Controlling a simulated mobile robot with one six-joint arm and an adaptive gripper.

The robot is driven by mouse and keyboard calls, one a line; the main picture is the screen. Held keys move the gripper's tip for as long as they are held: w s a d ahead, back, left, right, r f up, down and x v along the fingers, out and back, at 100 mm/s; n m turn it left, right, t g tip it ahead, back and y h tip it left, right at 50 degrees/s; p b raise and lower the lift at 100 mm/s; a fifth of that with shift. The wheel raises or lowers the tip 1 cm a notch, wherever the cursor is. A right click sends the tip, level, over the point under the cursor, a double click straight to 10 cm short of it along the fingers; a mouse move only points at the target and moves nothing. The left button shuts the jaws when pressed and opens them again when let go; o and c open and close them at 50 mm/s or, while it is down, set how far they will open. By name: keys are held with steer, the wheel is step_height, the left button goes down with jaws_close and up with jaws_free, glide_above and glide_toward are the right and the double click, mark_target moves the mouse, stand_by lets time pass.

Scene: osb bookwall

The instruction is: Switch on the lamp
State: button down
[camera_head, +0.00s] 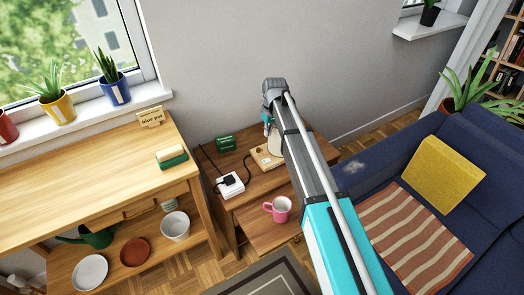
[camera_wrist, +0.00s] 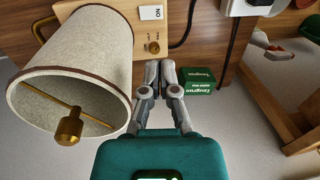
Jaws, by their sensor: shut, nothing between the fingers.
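The lamp's beige fabric shade (camera_wrist: 75,75) with brown trim fills the left of the wrist view; a brass finial (camera_wrist: 69,127) shows in its opening. The shade shows no clear glow. In the head view the lamp base (camera_head: 262,159) stands on the side table, and my arm hides much of the lamp.
On the side table (camera_head: 246,204) are a green box (camera_head: 225,143), a white power strip (camera_head: 230,185) with a black plug and cord, and a pink mug (camera_head: 278,209) on a lower level. A wooden bench (camera_head: 95,170) stands left, a blue sofa (camera_head: 400,180) right.

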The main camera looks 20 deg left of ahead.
mark_target(264, 161)
steer(key=shift+f, duration=0.15)
steer(key=f+b, duration=0.9)
steer(key=s+a+f+b, duration=0.1)
steer(key=f+b, duration=0.3)
steer(key=shift+s+f+b, duration=0.1)
steer(key=shift+f+b, duration=0.2)
steer(key=shift+b, duration=0.1)
stand_by(0.3)
stand_by(0.3)
